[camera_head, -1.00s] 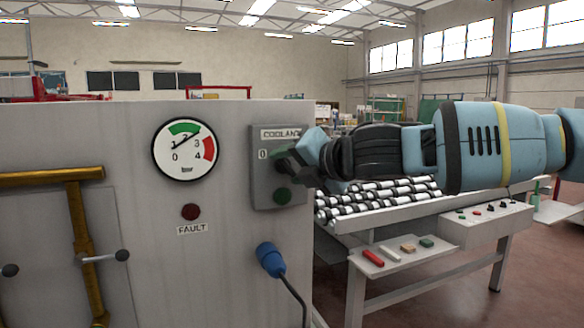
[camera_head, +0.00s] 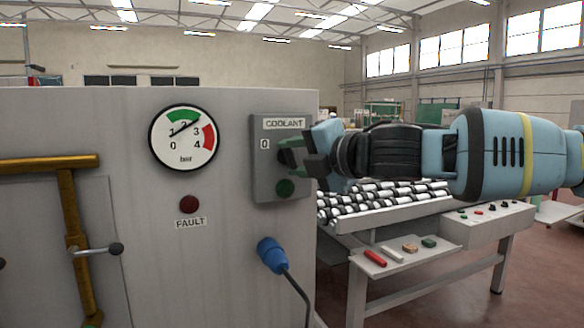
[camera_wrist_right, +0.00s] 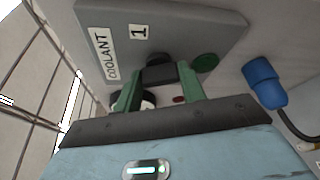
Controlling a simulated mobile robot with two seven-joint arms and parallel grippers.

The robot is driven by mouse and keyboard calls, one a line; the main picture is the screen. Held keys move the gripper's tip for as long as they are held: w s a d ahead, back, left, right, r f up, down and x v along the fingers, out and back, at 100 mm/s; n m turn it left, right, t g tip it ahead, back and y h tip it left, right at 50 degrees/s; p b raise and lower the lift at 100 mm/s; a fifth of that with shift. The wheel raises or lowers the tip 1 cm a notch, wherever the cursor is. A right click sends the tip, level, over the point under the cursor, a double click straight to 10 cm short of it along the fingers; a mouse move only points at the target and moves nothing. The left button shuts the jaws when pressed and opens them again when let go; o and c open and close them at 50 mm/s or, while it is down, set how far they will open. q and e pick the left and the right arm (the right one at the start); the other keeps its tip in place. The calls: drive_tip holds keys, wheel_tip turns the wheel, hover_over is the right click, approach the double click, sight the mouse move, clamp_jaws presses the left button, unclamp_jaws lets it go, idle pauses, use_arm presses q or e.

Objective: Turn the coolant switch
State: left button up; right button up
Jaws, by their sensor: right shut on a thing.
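The grey coolant switch box (camera_head: 264,184) is on the right part of the machine's front panel, with a "COOLANT" label on top, a "0" mark at left and a green round button (camera_head: 285,188) below. My right gripper (camera_head: 290,156) reaches it from the right. In the right wrist view its two green fingers (camera_wrist_right: 161,90) are shut on the dark switch knob (camera_wrist_right: 160,72). A "1" mark shows on the box there. In the head view the gripper mostly hides the knob, so its angle is unclear. My left gripper is not in view.
A pressure gauge (camera_head: 183,138) and a red fault lamp (camera_head: 190,204) are left of the box. A blue plug (camera_head: 271,254) with a cable juts out below it. A yellow-brown pipe frame (camera_head: 75,230) is at the left. A roller table (camera_head: 375,203) stands behind my right arm.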

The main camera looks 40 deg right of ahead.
drive_tip(key=m+t+b, duration=0.1)
drive_tip(key=m+b, duration=0.1)
drive_tip(key=b, duration=0.1)
drive_tip(key=f+m+t+b, duration=0.1)
drive_tip(key=m+b, duration=0.2)
drive_tip(key=shift+w+y+b, duration=0.1)
drive_tip(key=shift+y+b, duration=0.25)
drive_tip(key=shift+y, duration=0.05)
drive_tip(key=m+t+b, duration=0.1)
drive_tip(key=m+b, duration=0.1)
drive_tip(key=b, duration=0.2)
drive_tip(key=m+t+b, duration=0.1)
drive_tip(key=m+b, duration=0.2)
drive_tip(key=shift+h+b, duration=0.4)
drive_tip(key=shift+m+t+b, duration=0.3)
drive_tip(key=shift+m+b, duration=0.5)
drive_tip(key=shift+b, duration=0.2)
drive_tip(key=shift+r+m+h+b, duration=0.15)
drive_tip(key=shift+m+h+b, duration=0.2)
drive_tip(key=shift+m+h, duration=0.05)
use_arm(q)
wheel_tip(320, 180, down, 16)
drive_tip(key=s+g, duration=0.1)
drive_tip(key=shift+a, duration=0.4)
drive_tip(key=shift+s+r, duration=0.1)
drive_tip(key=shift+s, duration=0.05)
use_arm(e)
drive_tip(key=o, duration=1)
drive_tip(key=shift+a, duration=0.1)
